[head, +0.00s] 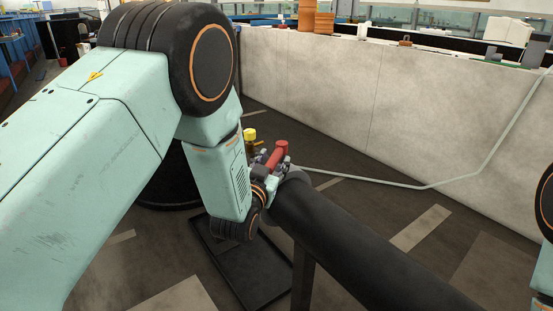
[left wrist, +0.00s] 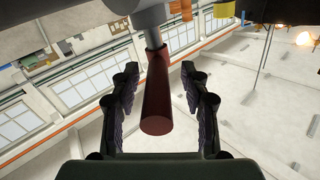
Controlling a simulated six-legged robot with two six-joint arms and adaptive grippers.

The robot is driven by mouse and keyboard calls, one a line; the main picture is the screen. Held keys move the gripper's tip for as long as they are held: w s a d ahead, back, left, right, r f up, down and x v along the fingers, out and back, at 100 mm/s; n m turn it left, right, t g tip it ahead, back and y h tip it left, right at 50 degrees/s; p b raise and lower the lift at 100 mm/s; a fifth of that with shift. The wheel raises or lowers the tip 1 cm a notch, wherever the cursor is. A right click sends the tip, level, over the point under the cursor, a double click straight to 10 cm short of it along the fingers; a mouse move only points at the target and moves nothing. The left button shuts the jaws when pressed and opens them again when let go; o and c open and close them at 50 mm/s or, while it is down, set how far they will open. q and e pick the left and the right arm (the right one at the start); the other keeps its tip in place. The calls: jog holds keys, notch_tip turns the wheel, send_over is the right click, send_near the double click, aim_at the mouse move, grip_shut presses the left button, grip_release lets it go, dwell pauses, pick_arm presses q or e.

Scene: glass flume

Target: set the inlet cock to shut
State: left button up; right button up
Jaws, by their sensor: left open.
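In the left wrist view the red handle (left wrist: 157,95) lies between my two dark fingers, joined by a thin stem to a grey body (left wrist: 152,14). My left gripper (head: 264,165) is at the handle in the head view, partly hidden by its own wrist. In the left wrist view my left gripper (left wrist: 164,88) is open, with a gap on each side of the handle. My right gripper is not in view.
A yellow part (head: 249,135) stands just behind the cock. A thin pale pipe (head: 370,180) runs right towards the long pale wall (head: 380,95). A black tray (head: 250,265) lies on the floor below. Several small items stand on the wall's top.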

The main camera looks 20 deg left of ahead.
pick_arm(q)
jog(key=shift+w+d+r, duration=0.1)
jog(key=shift+w+d, duration=0.05)
jog(key=shift+w, duration=0.4)
jog(key=shift+w+d, duration=0.1)
jog(key=shift+w, duration=0.45)
jog(key=shift+w+a, duration=0.15)
jog(key=shift+w, duration=0.05)
jog(key=shift+c, duration=0.3)
jog(key=shift+c, duration=0.8)
grip_shut()
